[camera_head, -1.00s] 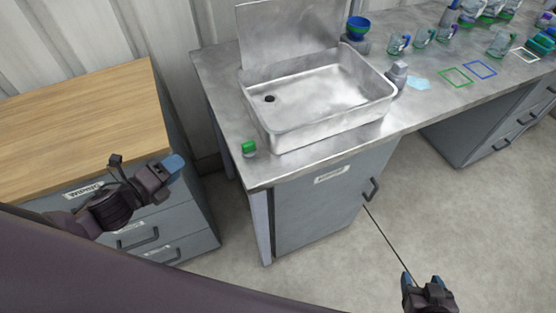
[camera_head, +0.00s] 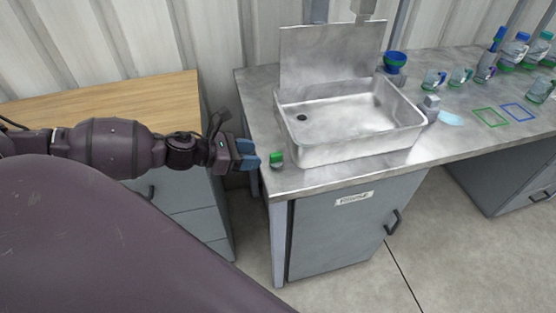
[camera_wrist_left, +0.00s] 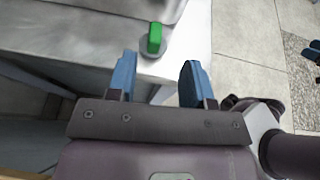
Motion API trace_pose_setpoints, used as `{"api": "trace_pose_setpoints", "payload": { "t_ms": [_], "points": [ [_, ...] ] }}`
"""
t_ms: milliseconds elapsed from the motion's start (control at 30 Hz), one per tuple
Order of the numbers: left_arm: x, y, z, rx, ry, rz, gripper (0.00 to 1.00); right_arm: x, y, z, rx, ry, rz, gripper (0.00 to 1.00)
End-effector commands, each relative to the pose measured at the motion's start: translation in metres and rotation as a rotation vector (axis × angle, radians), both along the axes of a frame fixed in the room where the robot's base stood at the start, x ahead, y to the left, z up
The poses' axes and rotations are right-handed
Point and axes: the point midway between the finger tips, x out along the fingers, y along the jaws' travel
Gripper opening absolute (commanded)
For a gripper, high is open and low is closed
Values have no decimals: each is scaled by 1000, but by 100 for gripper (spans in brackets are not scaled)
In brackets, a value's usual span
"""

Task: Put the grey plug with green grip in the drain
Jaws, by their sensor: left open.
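The grey plug with green grip (camera_head: 277,159) stands on the steel counter, left of the sink. It also shows in the left wrist view (camera_wrist_left: 154,40), ahead of the fingertips and between their lines. My left gripper (camera_head: 255,158) is open and empty, just left of the plug in the head view; its blue fingers also show in the left wrist view (camera_wrist_left: 157,82). The drain (camera_head: 302,117) is a dark hole in the floor of the steel sink (camera_head: 350,152), near its left side. My right gripper is not in view.
A wooden-topped cabinet (camera_head: 120,98) stands left of the counter, with a gap between. Several mugs and bottles stand farther right. The counter's front-left corner around the plug is clear.

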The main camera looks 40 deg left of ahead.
Motion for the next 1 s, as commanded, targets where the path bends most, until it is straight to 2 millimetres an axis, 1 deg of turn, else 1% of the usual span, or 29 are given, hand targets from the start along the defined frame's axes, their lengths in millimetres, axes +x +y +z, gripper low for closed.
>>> {"api": "trace_pose_setpoints", "payload": {
  "t_ms": [33,200,533,800,1000],
  "points": [
    [5,-3,-2,-2,-1,-1,47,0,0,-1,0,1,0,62],
    [16,-11,-7,-3,-1,1,47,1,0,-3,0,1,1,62],
    [25,-17,-13,-3,1,1,47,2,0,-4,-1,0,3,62],
    [50,-29,-25,-3,0,2,47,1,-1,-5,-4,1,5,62],
    [60,-37,-31,-3,2,2,47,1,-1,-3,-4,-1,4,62]
  ]
}}
